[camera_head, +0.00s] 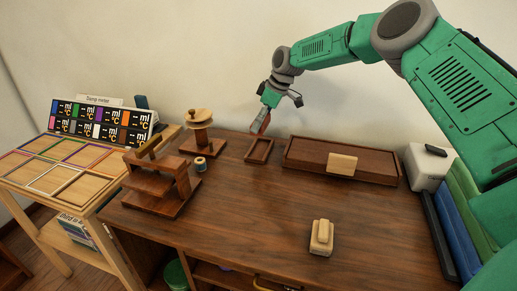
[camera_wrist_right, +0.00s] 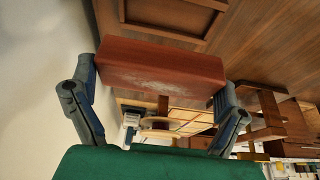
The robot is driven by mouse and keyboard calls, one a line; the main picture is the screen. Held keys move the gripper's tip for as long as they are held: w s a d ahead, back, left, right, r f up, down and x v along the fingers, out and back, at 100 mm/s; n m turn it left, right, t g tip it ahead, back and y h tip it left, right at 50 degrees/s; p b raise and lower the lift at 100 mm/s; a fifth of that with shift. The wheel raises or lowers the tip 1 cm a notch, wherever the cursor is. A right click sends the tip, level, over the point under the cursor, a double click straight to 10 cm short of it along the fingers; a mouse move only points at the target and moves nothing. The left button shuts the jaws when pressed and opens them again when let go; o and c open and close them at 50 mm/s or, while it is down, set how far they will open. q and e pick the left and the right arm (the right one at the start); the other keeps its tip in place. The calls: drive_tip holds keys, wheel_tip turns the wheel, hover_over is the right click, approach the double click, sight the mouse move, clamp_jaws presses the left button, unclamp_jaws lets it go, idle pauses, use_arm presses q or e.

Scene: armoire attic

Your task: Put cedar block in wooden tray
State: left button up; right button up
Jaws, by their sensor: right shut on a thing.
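My right gripper (camera_head: 262,118) is shut on the cedar block, a reddish-brown bar. In the right wrist view the block (camera_wrist_right: 160,68) spans between the two fingers of the gripper (camera_wrist_right: 156,85). The block (camera_head: 265,123) is partly hidden by the fingers in the head view. It is tilted there, just above or behind the far end of the small wooden tray (camera_head: 248,159); I cannot tell whether they touch. The tray is a shallow dark rectangular frame at the back of the desk. My left gripper is not in view.
A long dark wooden box (camera_head: 300,157) with a pale label lies right of the tray. A pale block (camera_head: 321,238) sits near the front. The middle of the desk is clear.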

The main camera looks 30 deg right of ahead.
hover_over(257, 149)
drive_tip(key=f, duration=0.3)
drive_tip(key=s+f+b, duration=0.1)
drive_tip(key=f, duration=0.1)
drive_tip(key=shift+d+f, duration=0.2)
drive_tip(key=shift+d, duration=0.05)
drive_tip(key=shift+f, duration=1.55)
drive_tip(key=o, duration=0.8)
drive_tip(key=shift+o, duration=0.2)
drive_tip(key=p+v, duration=0.1)
drive_tip(key=v, duration=1.1)
drive_tip(key=shift+p, duration=0.4)
